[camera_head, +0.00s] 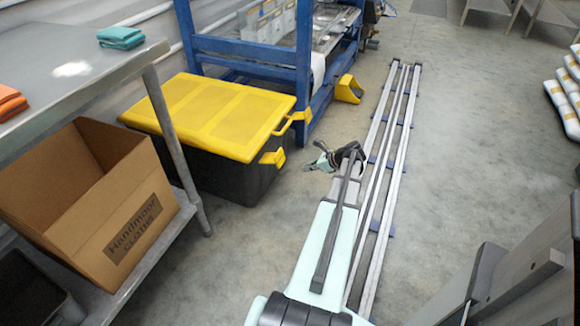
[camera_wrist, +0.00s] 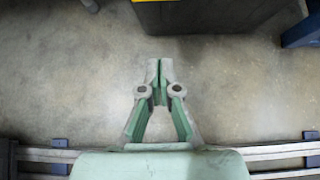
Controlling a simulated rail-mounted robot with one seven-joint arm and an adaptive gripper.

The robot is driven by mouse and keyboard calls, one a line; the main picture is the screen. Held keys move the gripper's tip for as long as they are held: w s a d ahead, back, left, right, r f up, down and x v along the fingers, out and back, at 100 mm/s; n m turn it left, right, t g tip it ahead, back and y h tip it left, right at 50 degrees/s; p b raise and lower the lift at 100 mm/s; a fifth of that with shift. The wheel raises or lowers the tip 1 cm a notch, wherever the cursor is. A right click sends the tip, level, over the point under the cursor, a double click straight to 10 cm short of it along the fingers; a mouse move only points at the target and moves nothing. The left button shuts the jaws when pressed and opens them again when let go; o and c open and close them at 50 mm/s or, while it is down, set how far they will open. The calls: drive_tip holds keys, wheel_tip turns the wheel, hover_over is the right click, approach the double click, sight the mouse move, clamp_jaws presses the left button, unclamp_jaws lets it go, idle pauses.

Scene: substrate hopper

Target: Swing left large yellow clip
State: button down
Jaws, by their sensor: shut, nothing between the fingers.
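A black box (camera_head: 215,170) with a yellow lid (camera_head: 215,110) stands on the floor. Two yellow clips are on its right side: a nearer, lower one (camera_head: 272,158) against the wall and a farther one (camera_head: 300,117) sticking outward near the lid's edge. My gripper (camera_head: 318,163) is just right of the nearer clip, apart from it, above the floor. In the wrist view my gripper (camera_wrist: 160,66) has its fingertips together with nothing between them.
A metal table (camera_head: 75,70) with cloths and a cardboard box (camera_head: 95,205) stands at left. A blue frame (camera_head: 303,70) is behind the box, with a yellow foot-like part (camera_head: 349,90) beside it. Floor rails (camera_head: 398,130) run along the right. The floor between the box and rails is clear.

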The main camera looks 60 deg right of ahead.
sight(271, 158)
drive_tip(key=b+x, duration=0.4)
drive_tip(key=x, duration=0.6)
drive_tip(key=shift+w+a+r+b, duration=0.1)
drive_tip(key=shift+w+r+b, duration=0.15)
drive_tip(key=shift+r, duration=0.4)
drive_tip(key=shift+w+r+b, duration=0.2)
drive_tip(key=shift+r+b, duration=0.05)
drive_tip(key=shift+r, duration=0.35)
drive_tip(key=shift+w+r+b, duration=0.2)
drive_tip(key=shift+r+b, duration=0.05)
drive_tip(key=shift+r, duration=0.4)
drive_tip(key=shift+r+p, duration=0.15)
drive_tip(key=shift+p, duration=0.15)
